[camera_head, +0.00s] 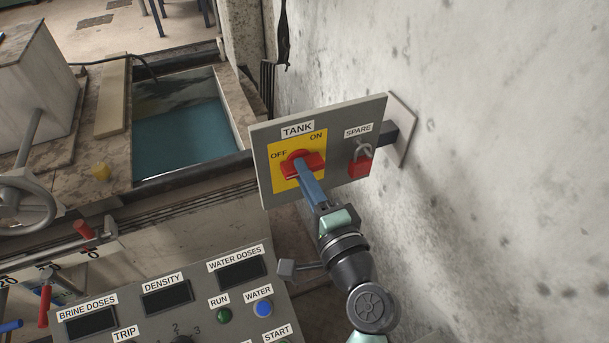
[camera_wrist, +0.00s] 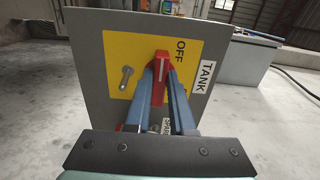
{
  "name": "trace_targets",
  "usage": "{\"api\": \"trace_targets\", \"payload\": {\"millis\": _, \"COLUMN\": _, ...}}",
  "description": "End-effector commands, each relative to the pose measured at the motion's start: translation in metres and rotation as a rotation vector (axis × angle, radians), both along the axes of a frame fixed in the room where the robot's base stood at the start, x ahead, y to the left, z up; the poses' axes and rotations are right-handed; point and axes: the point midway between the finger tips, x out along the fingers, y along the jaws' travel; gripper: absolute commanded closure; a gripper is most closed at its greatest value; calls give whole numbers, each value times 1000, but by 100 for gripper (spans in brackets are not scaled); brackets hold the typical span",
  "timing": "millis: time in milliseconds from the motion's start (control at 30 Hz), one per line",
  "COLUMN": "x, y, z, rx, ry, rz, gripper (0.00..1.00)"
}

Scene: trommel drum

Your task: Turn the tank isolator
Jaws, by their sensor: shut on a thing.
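The tank isolator's red handle (camera_head: 315,163) sits on a yellow plate (camera_head: 284,182) marked OFF at upper left and ON at upper right, on a grey panel (camera_head: 345,122) labelled TANK. My gripper (camera_head: 303,172) reaches it from below right, its blue fingers at the handle. In the wrist view the red handle (camera_wrist: 159,68) stands between the two fingers (camera_wrist: 160,88), which are shut on it. The handle lies roughly level across the panel. The fingers hide part of it, and ON is hidden in the wrist view.
A red padlock (camera_head: 359,166) hangs under the SPARE label, right of the handle. A concrete wall (camera_head: 500,130) stands close on the right. A control console (camera_head: 200,290) with displays and buttons lies below left. A water-filled tank (camera_head: 185,140) is behind left.

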Motion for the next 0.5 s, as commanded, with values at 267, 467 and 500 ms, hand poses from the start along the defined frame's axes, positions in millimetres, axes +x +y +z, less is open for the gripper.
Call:
{"api": "trace_targets", "payload": {"millis": 267, "x": 0, "y": 0, "z": -1, "rx": -3, "ry": 1, "rz": -1, "gripper": 55}}
{"api": "trace_targets", "payload": {"millis": 467, "x": 0, "y": 0, "z": -1, "rx": 0, "ry": 1, "rz": -1, "gripper": 49}}
{"api": "trace_targets", "payload": {"millis": 500, "x": 0, "y": 0, "z": 0, "rx": 0, "ry": 1, "rz": -1, "gripper": 49}}
